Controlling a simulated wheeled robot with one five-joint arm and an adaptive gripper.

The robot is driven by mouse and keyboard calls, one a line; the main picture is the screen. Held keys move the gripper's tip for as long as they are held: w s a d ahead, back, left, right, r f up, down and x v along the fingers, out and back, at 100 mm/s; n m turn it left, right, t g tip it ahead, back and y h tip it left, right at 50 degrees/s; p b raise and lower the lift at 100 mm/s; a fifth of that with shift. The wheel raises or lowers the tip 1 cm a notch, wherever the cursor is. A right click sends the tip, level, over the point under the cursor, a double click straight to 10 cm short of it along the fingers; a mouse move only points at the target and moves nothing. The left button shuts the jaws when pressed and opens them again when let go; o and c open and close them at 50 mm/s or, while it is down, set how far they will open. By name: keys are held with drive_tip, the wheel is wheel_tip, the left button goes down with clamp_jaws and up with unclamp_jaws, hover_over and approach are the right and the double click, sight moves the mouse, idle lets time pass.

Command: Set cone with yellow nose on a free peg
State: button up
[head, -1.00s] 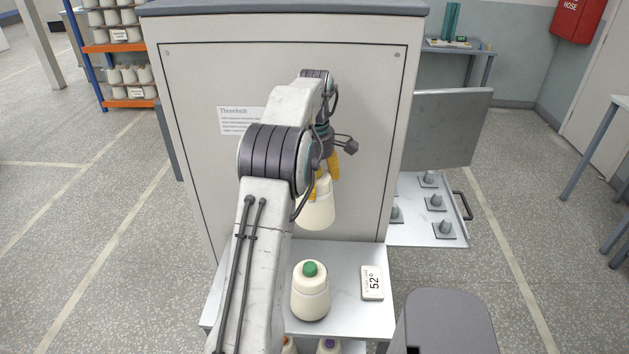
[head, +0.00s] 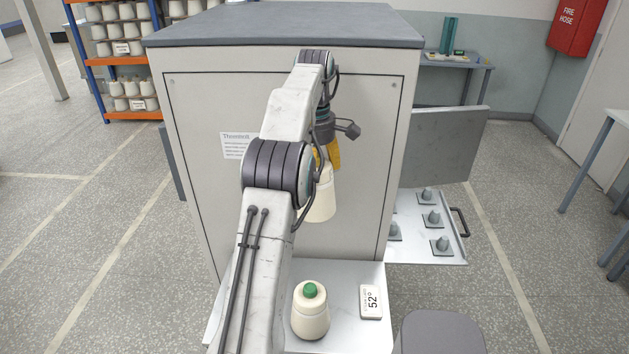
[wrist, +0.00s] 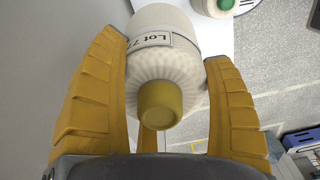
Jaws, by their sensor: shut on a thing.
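The cone with the yellow nose (wrist: 160,104) hangs in my gripper (wrist: 172,125), nose toward the wrist camera, with a lot label on its side. In the head view the cone (head: 320,198) is partly hidden by my arm, and my gripper (head: 328,155) is shut on its upper part, in front of the cabinet. A tray with pegs (head: 437,258) sticks out at the cabinet's right side. Several grey pegs (head: 432,217) show bare on it. The tray's left part is hidden behind the cabinet.
The cabinet (head: 370,120) stands between my arm and part of the tray. An upright grey panel (head: 440,145) rises behind the tray.

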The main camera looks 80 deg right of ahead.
wheel_tip(320, 180, up, 2)
drive_tip(key=shift+d+r, duration=0.1)
drive_tip(key=shift+d, duration=0.05)
drive_tip(key=shift+r, duration=0.5)
